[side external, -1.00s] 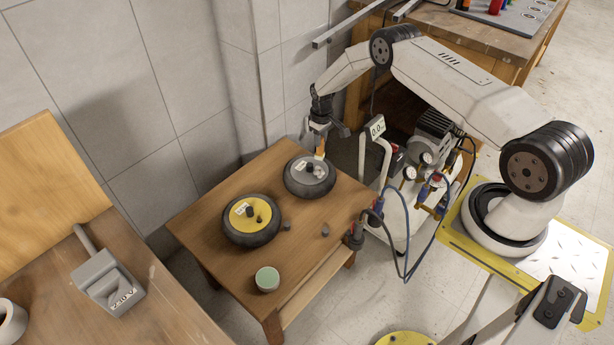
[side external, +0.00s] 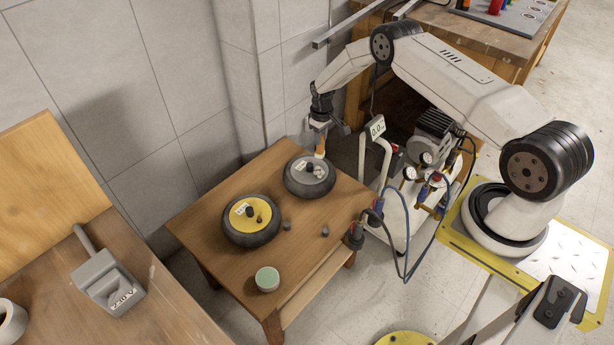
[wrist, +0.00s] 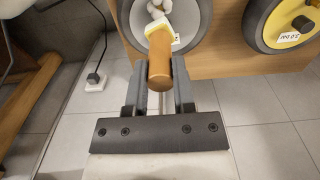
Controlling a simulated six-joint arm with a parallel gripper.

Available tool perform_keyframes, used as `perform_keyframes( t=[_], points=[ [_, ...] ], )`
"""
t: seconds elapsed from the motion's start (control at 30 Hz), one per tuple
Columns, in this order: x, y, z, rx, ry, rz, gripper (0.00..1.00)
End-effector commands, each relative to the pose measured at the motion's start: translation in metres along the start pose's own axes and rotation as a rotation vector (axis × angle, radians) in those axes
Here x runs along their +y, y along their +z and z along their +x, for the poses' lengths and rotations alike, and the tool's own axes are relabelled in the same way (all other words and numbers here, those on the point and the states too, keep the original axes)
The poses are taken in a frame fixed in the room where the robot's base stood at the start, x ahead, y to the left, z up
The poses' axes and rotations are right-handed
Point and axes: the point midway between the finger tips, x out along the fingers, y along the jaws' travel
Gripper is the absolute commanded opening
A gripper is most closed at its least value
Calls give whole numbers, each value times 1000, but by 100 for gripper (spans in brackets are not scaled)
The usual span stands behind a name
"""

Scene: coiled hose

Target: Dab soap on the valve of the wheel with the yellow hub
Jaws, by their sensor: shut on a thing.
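My gripper (side external: 320,130) is shut on the brown handle of a brush (wrist: 160,62). It hangs over the far wheel with the grey hub (side external: 297,177), brush end down at that hub. White foam-like lumps (side external: 319,171) sit on the grey hub by its dark valve (side external: 310,168); they also show beyond the brush in the wrist view (wrist: 157,9). The wheel with the yellow hub (side external: 265,209) lies nearer on the table, its dark valve (side external: 250,212) bare. In the wrist view the yellow hub (wrist: 281,12) is at upper right. A pot with a green top (side external: 267,278) stands at the front.
The wheels lie on a small wooden table (side external: 212,226). Two small dark caps (side external: 325,231) lie on it. A hose and gauge cart (side external: 397,220) stands at the right, with an upright post close to the gripper. A wall borders the back left.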

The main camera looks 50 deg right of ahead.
Motion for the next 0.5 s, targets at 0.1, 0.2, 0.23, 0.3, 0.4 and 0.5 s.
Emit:
perform_keyframes(
  t=[0.1, 0.2, 0.23, 0.3, 0.4, 0.5],
  points=[
    [0, 0, -4, 1, 0, 0, 0],
    [0, -1, -10, 1, 0, 0, 0],
    [0, -1, -12, 1, 0, 0, 0],
    [0, -1, -17, 1, 0, 0, 0],
    [0, 0, -24, 0, 0, 0, 0],
    [0, -1, -31, 1, 0, 0, 0]
  ],
)
